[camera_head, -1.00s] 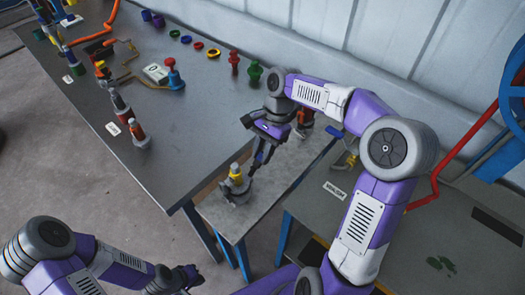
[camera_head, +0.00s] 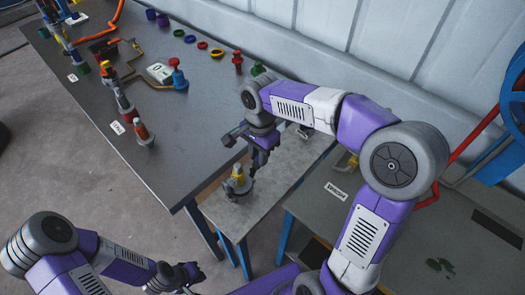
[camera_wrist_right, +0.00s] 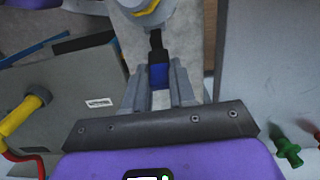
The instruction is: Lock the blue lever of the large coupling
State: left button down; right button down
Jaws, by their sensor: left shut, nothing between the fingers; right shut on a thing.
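The large coupling (camera_head: 238,184), a grey body with a yellow ring and grey top, stands upright on the small grey table. Its grey and yellow edge shows at the top of the right wrist view (camera_wrist_right: 143,10). The blue lever (camera_wrist_right: 158,74) sits between the fingers of my right gripper (camera_wrist_right: 160,88), with a dark stem running toward the coupling. In the head view my right gripper (camera_head: 256,166) comes down just right of the coupling, and the lever is too small to make out there. My left gripper (camera_head: 190,276) is shut and empty, low in the picture, away from the coupling.
A long grey table (camera_head: 180,140) at the left holds several fittings, coloured rings and a red-and-grey part (camera_head: 143,134). Another grey table (camera_head: 330,215) with a white label stands at the right. My right arm hides part of the back.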

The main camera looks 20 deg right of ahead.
jog(key=shift+s+a+r+t+h+b, duration=0.3)
jog(key=shift+a+h, duration=0.2)
jog(key=shift+h, duration=0.25)
jog(key=shift+s+a+r+t+h+b, duration=0.15)
jog(key=shift+a+t+h+b, duration=0.25)
jog(key=shift+h, duration=0.35)
jog(key=shift+a+f, duration=0.1)
jog(key=shift+a, duration=0.05)
jog(key=c, duration=0.9)
grip_release()
jog(key=shift+p+v, duration=1.45)
jog(key=shift+v, duration=2.35)
